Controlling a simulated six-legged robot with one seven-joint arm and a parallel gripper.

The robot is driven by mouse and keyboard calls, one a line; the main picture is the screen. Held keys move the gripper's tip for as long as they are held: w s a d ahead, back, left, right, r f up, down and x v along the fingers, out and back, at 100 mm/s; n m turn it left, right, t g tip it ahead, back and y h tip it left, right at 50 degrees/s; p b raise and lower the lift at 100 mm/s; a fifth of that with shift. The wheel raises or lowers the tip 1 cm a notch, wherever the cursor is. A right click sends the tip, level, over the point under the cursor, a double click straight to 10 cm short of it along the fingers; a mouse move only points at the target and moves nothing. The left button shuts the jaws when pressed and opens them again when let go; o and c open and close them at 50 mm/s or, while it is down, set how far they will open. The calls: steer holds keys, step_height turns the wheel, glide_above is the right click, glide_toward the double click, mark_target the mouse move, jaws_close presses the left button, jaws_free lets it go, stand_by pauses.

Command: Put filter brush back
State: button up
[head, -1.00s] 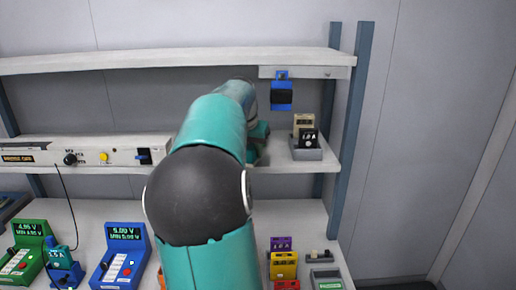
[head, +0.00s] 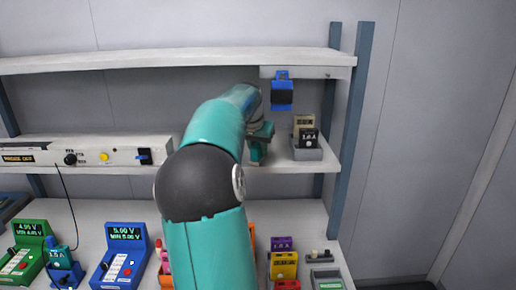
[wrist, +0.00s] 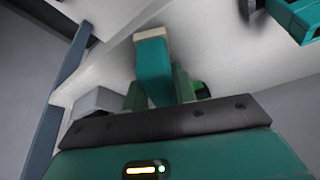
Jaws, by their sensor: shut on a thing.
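A teal block with a beige end, which looks like the filter brush (wrist: 153,70), stands between my gripper's fingers in the wrist view. My gripper (wrist: 158,92) is shut on it; its beige end points away from the palm. In the head view my gripper (head: 260,145) is over the middle shelf, left of a grey holder, and the arm partly hides it. I cannot make out the brush clearly there.
The grey holder (head: 307,154) with upright cards stands at the right of the middle shelf (head: 290,168). A blue item (head: 282,95) hangs below the upper shelf (head: 200,58). A blue post (head: 349,130) bounds the right side. Several coloured devices sit on the lower bench.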

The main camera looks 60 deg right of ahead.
mark_target(256, 145)
steer(key=o, duration=0.9)
steer(key=shift+o, duration=0.2)
steer(key=shift+r, duration=0.15)
steer(key=v, duration=0.3)
steer(key=shift+a, duration=0.4)
steer(key=a, duration=1.1)
steer(key=shift+s, duration=0.45)
steer(key=shift+a, duration=0.1)
